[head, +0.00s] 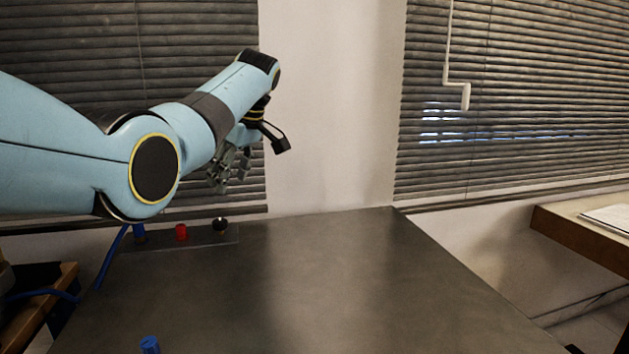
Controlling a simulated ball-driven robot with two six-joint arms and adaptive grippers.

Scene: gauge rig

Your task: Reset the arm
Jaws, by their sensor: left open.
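My left arm comes in from the left, and its gripper (231,172) hangs open and empty. In the picture it is above the far left part of the dark table (330,285). A red knob (182,232) and a black knob (220,225) sit on a plate (205,238) at the table's far left corner, below the gripper in the picture. A blue fitting (139,232) with a blue hose (110,258) is at the plate's left end. My right gripper is not in view.
A blue piece (150,345) shows at the table's near edge, partly cut off. Most of the tabletop is clear. Blinds (510,110) and a wall (330,110) stand behind. A wooden desk (580,228) with a paper (610,217) is at the right.

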